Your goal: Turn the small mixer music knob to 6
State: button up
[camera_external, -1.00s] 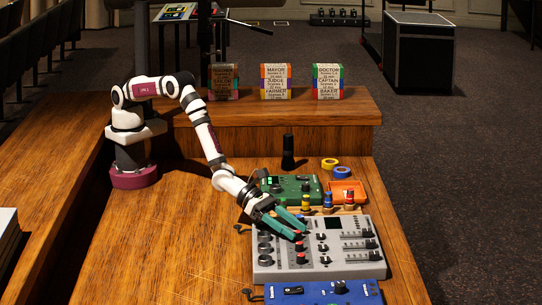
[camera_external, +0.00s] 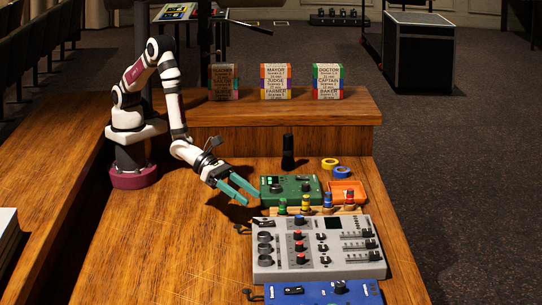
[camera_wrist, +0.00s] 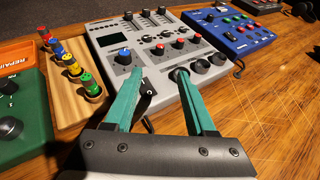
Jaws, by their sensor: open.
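A blue box (camera_external: 322,298) is at the front. I cannot read which knob is the music knob. My gripper (camera_external: 254,200) is open and empty, left of the green box and behind the grey mixer's near-left corner, touching no knob. Its teal fingers also show in the wrist view (camera_wrist: 158,72).
A wooden rack (camera_wrist: 83,102) with several coloured pegs stands between the green box and the grey mixer. An orange tray (camera_external: 347,190), tape rolls (camera_external: 330,163) and a dark upright cylinder (camera_external: 288,150) are behind.

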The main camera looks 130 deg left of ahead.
aim_at(295, 231)
jog(key=shift+m, duration=0.3)
jog(key=x, duration=1.6)
jog(key=shift+s+f, duration=0.1)
jog(key=shift+f, duration=0.05)
grip_shut()
